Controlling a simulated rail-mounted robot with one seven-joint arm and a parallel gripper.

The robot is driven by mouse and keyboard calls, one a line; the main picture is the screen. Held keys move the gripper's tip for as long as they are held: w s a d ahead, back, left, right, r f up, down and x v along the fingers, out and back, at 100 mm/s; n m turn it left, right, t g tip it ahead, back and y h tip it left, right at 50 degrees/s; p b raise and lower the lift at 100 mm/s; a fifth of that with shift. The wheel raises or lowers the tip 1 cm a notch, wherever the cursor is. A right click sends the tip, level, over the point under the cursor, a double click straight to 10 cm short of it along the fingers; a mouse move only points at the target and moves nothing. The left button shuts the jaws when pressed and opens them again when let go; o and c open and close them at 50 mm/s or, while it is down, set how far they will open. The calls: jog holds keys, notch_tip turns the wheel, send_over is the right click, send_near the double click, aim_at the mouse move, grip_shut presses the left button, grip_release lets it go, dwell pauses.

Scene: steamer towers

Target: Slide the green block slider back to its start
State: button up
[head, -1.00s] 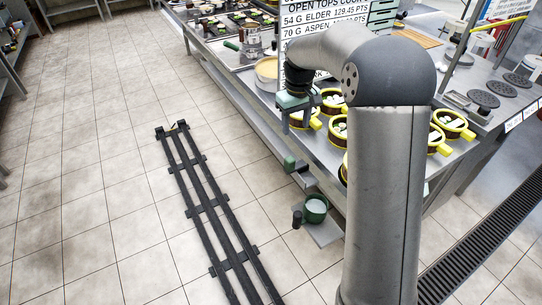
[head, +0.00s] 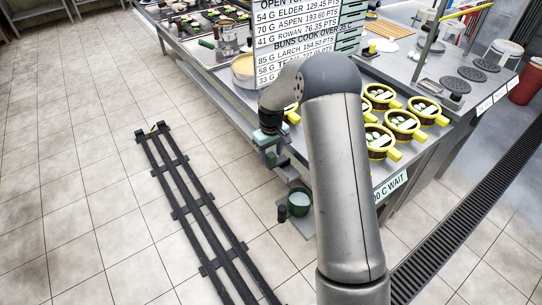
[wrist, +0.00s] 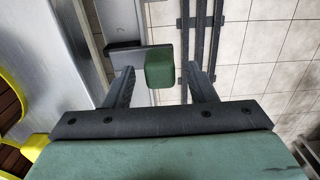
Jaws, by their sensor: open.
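The green block slider (wrist: 159,68) shows in the wrist view between and just beyond my fingertips, at the end of a grey metal strip. My gripper (wrist: 160,76) is open, one finger on each side of the block in the picture, with visible gaps. I cannot tell how far the fingertips are above it. Part of the slider's track is hidden by my gripper.
Yellow-rimmed steamer baskets (head: 402,122) stand on the counter, and a sign board (head: 308,35) rises behind my arm. Black floor rails (head: 187,190) run along the open tiled floor.

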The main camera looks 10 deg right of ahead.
jog(key=shift+f, duration=1.1)
grip_shut()
jog(key=shift+w, duration=0.1)
